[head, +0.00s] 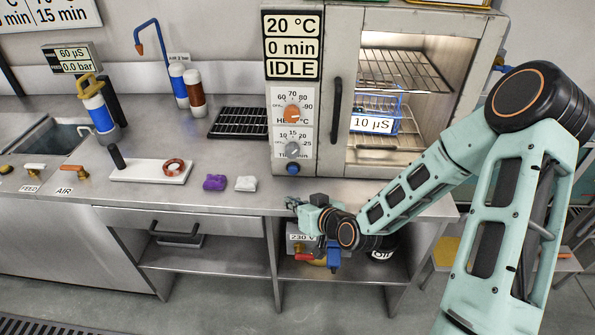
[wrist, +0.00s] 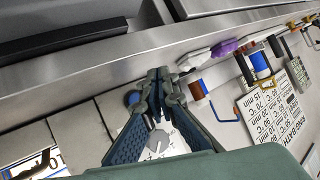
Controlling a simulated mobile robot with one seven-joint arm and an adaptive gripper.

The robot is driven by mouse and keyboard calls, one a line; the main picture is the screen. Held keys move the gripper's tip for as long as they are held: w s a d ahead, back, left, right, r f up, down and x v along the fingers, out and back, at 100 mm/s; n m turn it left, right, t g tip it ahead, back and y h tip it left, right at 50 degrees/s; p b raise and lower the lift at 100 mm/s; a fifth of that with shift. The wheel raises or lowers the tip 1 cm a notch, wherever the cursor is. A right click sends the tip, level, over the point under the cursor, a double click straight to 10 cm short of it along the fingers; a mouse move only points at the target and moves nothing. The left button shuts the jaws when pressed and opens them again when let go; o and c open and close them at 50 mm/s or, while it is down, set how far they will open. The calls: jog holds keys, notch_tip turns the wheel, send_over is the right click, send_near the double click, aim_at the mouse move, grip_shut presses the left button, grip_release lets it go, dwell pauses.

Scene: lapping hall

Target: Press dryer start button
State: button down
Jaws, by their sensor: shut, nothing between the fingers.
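The dryer (head: 345,20) stands on the counter, with a display (head: 292,47) reading 20 °C, 0 min, IDLE. Below it are an orange heat knob (head: 292,114) and a grey timer knob (head: 292,150). A round blue button (head: 293,169) sits at the bottom of the panel; it also shows in the wrist view (wrist: 133,97), beside my fingers. My gripper (head: 294,203) is shut and empty, at the counter's front edge, in front of and below the button. In the wrist view its fingertips (wrist: 164,74) meet and partly cover the panel. They appear apart from the button.
A purple cloth (head: 214,182) and a white cloth (head: 245,184) lie on the counter left of the dryer. A black rack (head: 239,122) lies behind them. A dark door handle (head: 336,110) stands out right of the panel. A blue basket (head: 380,108) labelled 10 µS sits inside the dryer.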

aim_at(293, 170)
jog(key=w, duration=0.7)
jog(key=shift+w+d, duration=0.15)
jog(key=shift+w, duration=0.75)
jog(key=shift+w, duration=0.15)
dwell(0.9)
jog(key=shift+w, duration=0.3)
jog(key=shift+w+b, duration=0.45)
jog(key=shift+w, duration=0.05)
dwell(0.6)
dwell(0.4)
jog(key=shift+s, duration=0.9)
